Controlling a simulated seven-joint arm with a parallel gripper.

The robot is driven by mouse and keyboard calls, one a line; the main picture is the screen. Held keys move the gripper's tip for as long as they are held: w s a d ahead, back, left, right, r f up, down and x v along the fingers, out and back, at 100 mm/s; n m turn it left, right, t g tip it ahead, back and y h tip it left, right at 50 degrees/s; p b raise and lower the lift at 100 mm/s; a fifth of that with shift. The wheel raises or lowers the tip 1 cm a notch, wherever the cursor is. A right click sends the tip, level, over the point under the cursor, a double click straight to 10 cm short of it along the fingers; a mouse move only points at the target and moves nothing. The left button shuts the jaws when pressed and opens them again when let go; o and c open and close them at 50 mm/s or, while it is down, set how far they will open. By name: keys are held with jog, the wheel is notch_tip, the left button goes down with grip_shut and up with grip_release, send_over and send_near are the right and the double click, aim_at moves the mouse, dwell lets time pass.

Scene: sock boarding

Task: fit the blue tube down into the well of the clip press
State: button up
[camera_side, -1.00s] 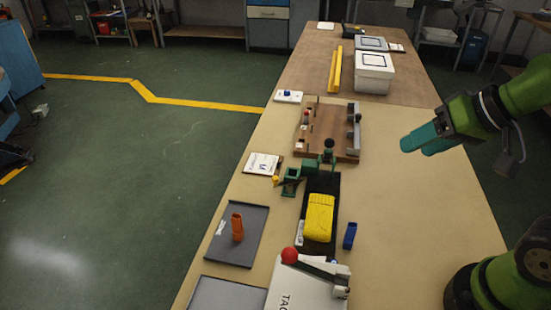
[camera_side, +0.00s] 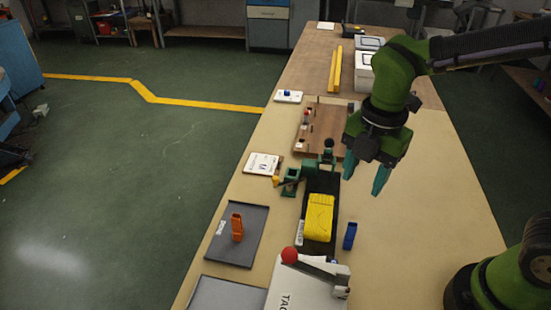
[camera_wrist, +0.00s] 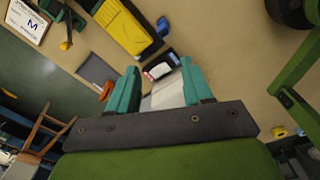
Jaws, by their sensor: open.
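The blue tube (camera_side: 350,236) stands on the beige table, just right of a black tray; it also shows in the wrist view (camera_wrist: 163,26). My gripper (camera_side: 363,183) is open and empty, pointing down, above and behind the tube in the side view. It is apart from the tube. A green press-like device with a black knob (camera_side: 312,168) stands behind the black tray. A white device with a red-balled lever (camera_side: 305,285) stands at the front; I cannot tell for certain which of them is the clip press. No well opening shows clearly.
A yellow bundle (camera_side: 319,217) lies in the black tray (camera_side: 331,186). A wooden fixture (camera_side: 322,125) and a white card (camera_side: 262,163) lie behind. The table's right side is clear.

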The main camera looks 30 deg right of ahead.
aim_at(353, 225)
jog(key=f+n, duration=0.2)
jog(key=f, duration=0.3)
jog(key=f+n, duration=0.2)
jog(key=f, duration=0.4)
jog(key=f+n, duration=0.1)
jog(key=f, duration=0.4)
jog(key=shift+d+f+n, duration=0.15)
jog(key=shift+d+n, duration=0.05)
jog(key=shift+n, duration=0.2)
grip_shut()
